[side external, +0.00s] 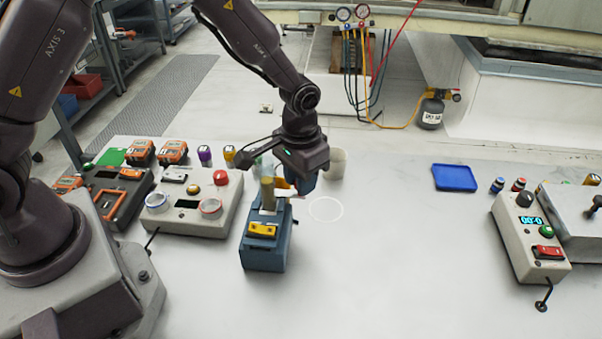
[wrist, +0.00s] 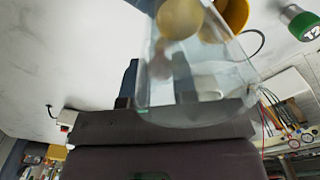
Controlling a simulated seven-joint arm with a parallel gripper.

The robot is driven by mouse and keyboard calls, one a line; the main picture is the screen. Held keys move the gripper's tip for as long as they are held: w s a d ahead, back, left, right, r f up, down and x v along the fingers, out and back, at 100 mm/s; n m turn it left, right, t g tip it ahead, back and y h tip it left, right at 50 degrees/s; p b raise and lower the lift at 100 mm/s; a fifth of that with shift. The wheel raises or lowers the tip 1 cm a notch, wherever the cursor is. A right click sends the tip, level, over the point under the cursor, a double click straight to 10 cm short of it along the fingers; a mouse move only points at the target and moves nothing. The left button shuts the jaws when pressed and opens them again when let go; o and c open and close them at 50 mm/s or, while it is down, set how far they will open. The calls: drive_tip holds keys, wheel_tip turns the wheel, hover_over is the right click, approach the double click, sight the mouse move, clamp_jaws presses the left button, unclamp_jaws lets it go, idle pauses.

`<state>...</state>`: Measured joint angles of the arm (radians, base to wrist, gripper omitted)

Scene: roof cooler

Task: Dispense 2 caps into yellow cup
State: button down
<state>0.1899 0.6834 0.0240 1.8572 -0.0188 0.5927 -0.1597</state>
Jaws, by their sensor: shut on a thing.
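My gripper (side external: 303,180) is low over the bench, just behind the blue dispenser box (side external: 265,255), which has a yellow part on its front. A tan cylinder (side external: 267,194) stands upright at the top of the box. The yellow cup (side external: 281,183) shows partly behind it; it also shows at the top edge of the wrist view (wrist: 238,12). A clear vessel (wrist: 205,80) fills the middle of the wrist view, close to the camera, and my gripper appears shut on it. A tan round shape shows through or beside it. I cannot make out caps. The fingertips are mostly hidden.
A grey button box (side external: 190,200) and orange-and-black cases (side external: 110,205) stand at left. A pale pot (side external: 336,164) is behind my gripper. A white ring (side external: 326,208) marks the bench. A blue tray (side external: 454,177) and control box (side external: 530,240) are at right. The middle-right bench is clear.

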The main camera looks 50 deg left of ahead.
drive_tip(key=c, duration=1.1)
unclamp_jaws()
drive_tip(key=shift+s+d, duration=0.25)
drive_tip(key=shift+d, duration=0.05)
drive_tip(key=shift+o, duration=0.9)
drive_tip(key=shift+a, duration=0.1)
wheel_tip(320, 180, up, 13)
drive_tip(key=shift+w, duration=0.1)
